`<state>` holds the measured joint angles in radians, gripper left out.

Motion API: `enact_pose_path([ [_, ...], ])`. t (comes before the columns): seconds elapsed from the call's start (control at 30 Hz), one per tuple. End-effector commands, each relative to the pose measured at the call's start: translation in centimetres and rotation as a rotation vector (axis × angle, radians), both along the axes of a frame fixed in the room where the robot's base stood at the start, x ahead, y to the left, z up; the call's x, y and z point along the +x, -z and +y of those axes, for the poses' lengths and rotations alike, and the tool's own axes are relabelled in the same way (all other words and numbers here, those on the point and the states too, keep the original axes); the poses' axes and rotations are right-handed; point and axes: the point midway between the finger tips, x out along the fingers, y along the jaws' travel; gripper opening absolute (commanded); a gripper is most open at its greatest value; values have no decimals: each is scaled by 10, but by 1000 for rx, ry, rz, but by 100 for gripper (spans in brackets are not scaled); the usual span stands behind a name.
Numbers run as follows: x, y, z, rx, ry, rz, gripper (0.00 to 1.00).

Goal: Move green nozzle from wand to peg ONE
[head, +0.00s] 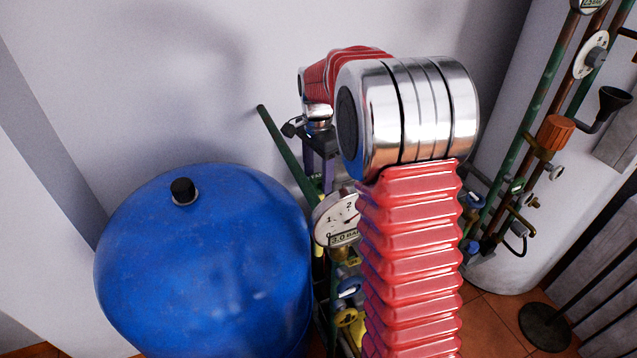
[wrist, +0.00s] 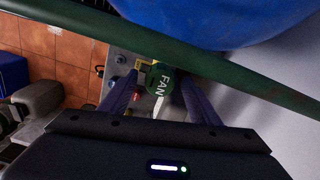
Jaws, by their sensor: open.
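A round dark green piece with white letters "FAN" and a pale pointed mark (wrist: 160,79) shows between the fingers of my gripper (wrist: 158,84) in the wrist view. I cannot tell whether it is the green nozzle. The fingers stand apart on either side of it, with no visible grip. In the head view my gripper (head: 318,172) points down, largely hidden behind my red and silver arm. I cannot make out the wand or peg ONE in either view.
A long green pipe (wrist: 215,62) crosses close to the fingertips; it also shows in the head view (head: 284,146). A big blue tank (head: 205,265) stands left of my arm. A round gauge (head: 336,218), valves and pipes crowd below my gripper. More pipes stand right.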

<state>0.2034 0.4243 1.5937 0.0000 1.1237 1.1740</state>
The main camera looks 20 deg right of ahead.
Motion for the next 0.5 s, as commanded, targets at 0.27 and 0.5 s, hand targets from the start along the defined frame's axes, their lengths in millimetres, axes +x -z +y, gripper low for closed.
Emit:
enact_pose_path([
  [0.27,0,19,0,1,0,0,56],
  [0.5,0,19,0,0,-1,0,56],
])
